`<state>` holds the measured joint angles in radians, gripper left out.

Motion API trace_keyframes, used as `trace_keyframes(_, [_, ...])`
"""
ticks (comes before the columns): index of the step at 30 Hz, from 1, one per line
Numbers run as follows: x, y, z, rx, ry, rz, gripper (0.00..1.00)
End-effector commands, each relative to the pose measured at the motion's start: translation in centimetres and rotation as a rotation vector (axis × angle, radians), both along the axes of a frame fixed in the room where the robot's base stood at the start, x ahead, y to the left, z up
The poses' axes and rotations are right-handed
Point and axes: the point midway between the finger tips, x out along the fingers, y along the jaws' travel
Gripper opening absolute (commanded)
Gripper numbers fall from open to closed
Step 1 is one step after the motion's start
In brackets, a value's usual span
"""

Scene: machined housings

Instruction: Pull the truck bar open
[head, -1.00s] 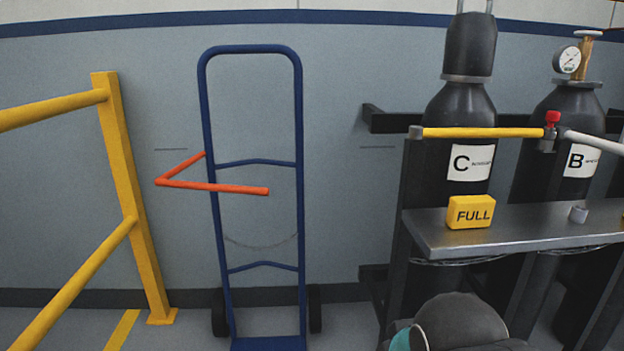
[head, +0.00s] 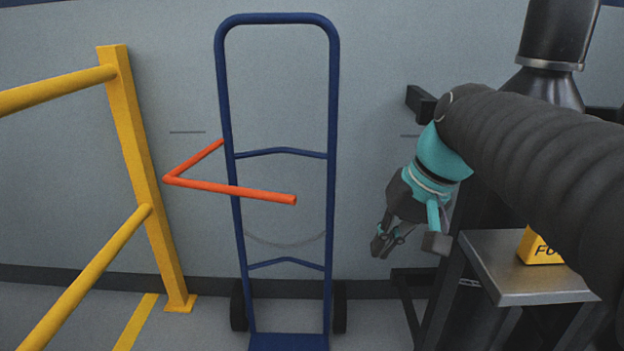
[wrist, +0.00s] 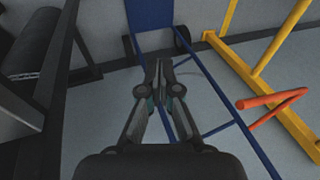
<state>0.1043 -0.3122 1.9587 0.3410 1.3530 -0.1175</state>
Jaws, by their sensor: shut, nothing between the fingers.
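The orange-red truck bar (head: 235,189) is bent and hinged at the left upright of the blue hand truck (head: 333,110). Its long arm reaches across the front, and its free end lies near the right upright, apart from it. My gripper (head: 380,248) hangs to the right of the hand truck, pointing down and left, clear of the bar. In the wrist view my gripper (wrist: 160,68) is shut and empty in front of the blue frame (wrist: 215,85). The bar (wrist: 270,102) shows there at the right, apart from the fingers.
A yellow guard rail (head: 145,170) stands to the left. At the right are a steel shelf (head: 520,285) with a yellow block marked FULL (head: 541,247) and a dark gas cylinder (head: 555,60), partly hidden by my arm. The floor before the hand truck looks clear.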

Motion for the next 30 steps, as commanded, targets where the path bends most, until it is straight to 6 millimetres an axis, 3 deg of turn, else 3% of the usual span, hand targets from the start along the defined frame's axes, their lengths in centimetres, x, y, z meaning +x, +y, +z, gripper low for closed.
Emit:
trace_keyframes(1, [1.8, 0.2, 1.4, 0.043, 0.031, 0.014, 0.0])
trace_keyframes(9, [9.0, 1.0, 7.5, 0.285, 0.149, 0.15, 0.0])
trace_keyframes(15, [12.6, 0.4, 10.2, 0.417, 0.189, 0.255, 0.0])
trace_keyframes(23, [13.9, 0.0, 11.0, 0.479, 0.203, 0.314, 0.0])
trace_keyframes(30, [13.3, 2.2, 8.9, 0.48, 0.203, 0.317, 0.0])
